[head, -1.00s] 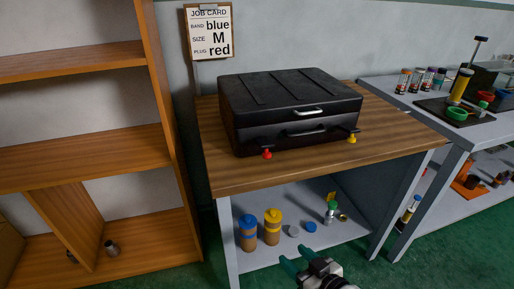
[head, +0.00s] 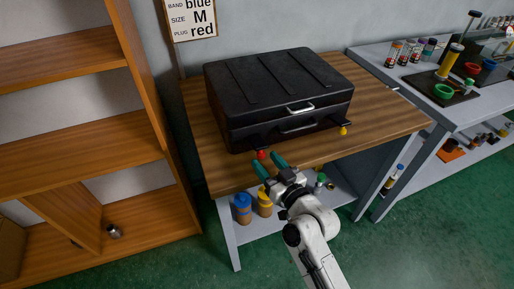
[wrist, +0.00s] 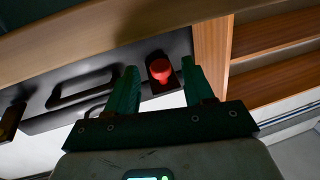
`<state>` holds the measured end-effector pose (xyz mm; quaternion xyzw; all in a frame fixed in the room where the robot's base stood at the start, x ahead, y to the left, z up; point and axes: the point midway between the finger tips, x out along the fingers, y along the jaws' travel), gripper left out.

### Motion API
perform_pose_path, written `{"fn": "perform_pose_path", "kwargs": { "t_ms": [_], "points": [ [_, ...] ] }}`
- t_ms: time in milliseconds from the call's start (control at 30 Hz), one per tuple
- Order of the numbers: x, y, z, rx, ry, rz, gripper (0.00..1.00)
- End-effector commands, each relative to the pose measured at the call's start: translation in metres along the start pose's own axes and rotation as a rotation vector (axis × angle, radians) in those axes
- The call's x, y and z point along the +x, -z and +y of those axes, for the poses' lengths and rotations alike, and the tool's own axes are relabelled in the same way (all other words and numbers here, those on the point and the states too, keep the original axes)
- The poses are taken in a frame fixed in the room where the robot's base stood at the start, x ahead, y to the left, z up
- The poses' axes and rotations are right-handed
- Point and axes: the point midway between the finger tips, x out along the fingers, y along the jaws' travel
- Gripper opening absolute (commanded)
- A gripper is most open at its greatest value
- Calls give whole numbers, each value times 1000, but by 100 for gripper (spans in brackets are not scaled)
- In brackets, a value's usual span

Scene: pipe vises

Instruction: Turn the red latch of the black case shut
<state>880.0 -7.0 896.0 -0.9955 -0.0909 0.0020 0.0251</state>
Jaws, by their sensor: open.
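The black case (head: 280,88) sits closed on the wooden bench top, its front towards me. Its red latch (head: 261,155) is a small knob on a dark plate at the left of the case front. In the wrist view the red latch (wrist: 160,71) appears between my two fingers, beyond their tips. A yellow latch (head: 343,131) is at the right of the case front. My gripper (head: 270,167) is open and empty, with green fingers, close in front of the red latch. I cannot tell whether it touches the latch.
The bench top's front edge (head: 320,158) runs just under the gripper. A blue-lidded jar (head: 243,209) and a yellow-lidded jar (head: 265,203) stand on the shelf below. A wooden shelf unit (head: 85,140) is left, and a grey bench with tools (head: 432,108) is right.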

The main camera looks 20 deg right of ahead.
Motion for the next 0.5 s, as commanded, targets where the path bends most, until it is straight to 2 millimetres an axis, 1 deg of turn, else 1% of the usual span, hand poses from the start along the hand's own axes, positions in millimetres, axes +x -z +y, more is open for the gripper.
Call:
{"fn": "perform_pose_path", "kwargs": {
  "t_ms": [33,200,333,500],
  "points": [
    [11,2,0,1,0,2,52],
    [36,1,0,2,0,0,52],
    [48,0,0,0,-1,0,52],
    [55,0,0,1,0,-1,52]
  ]
}}
